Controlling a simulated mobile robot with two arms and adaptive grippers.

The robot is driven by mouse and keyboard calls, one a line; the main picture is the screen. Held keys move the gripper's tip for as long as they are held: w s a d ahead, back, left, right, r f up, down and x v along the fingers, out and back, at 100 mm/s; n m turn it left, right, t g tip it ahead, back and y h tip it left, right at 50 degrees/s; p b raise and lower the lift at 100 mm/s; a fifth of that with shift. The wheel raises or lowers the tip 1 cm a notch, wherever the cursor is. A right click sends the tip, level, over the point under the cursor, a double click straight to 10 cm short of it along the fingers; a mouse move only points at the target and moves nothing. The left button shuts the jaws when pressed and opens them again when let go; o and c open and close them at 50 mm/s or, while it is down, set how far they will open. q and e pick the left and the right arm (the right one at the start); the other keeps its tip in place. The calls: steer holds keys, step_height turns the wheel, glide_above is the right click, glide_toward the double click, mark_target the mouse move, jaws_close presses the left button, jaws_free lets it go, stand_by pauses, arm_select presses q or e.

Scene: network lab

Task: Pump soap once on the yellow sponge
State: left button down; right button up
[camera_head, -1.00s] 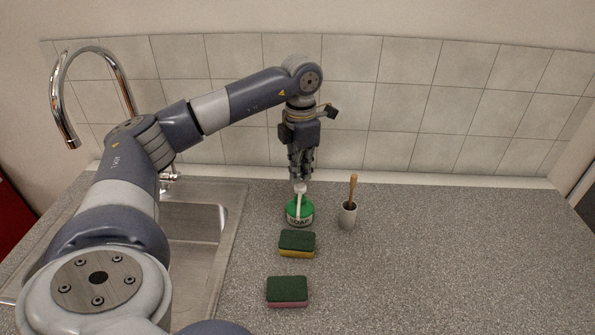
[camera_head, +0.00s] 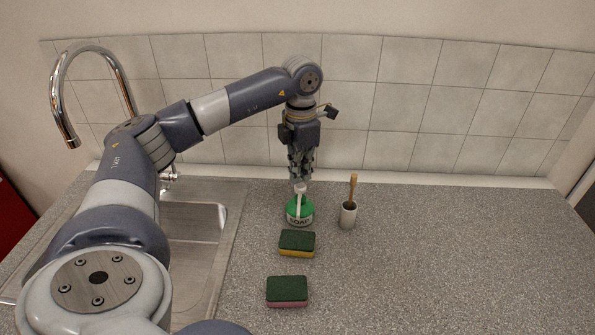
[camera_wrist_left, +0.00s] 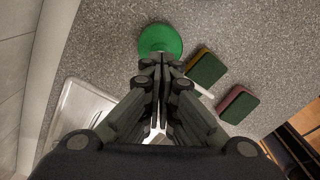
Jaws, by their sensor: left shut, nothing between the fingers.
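A green soap dispenser (camera_head: 299,212) with a white pump stands upright on the counter, and its green body also shows in the left wrist view (camera_wrist_left: 160,38). My left gripper (camera_head: 300,180) is shut and empty, pointing down right at the pump top; whether it touches the pump, I cannot tell. The yellow sponge (camera_head: 297,253), with a dark green top, lies just in front of the dispenser. It also shows in the left wrist view (camera_wrist_left: 205,68). The pump head is mostly hidden by the fingers in the wrist view. My right gripper is not in view.
A pink sponge (camera_head: 287,303) with a green top lies nearer the front. A cup with a wooden-handled brush (camera_head: 348,214) stands right of the dispenser. The sink (camera_head: 190,262) and tap (camera_head: 120,75) are at left, the tiled wall behind. The counter at right is clear.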

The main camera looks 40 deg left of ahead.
mark_target(300, 186)
arm_select(q)
steer(key=shift+f+b, duration=0.55)
steer(key=shift+f, duration=0.4)
steer(key=shift+f+b, duration=0.45)
steer(key=shift+f, duration=0.3)
steer(key=shift+s, duration=0.1)
steer(key=shift+r+p, duration=1.4)
steer(key=shift+r, duration=0.25)
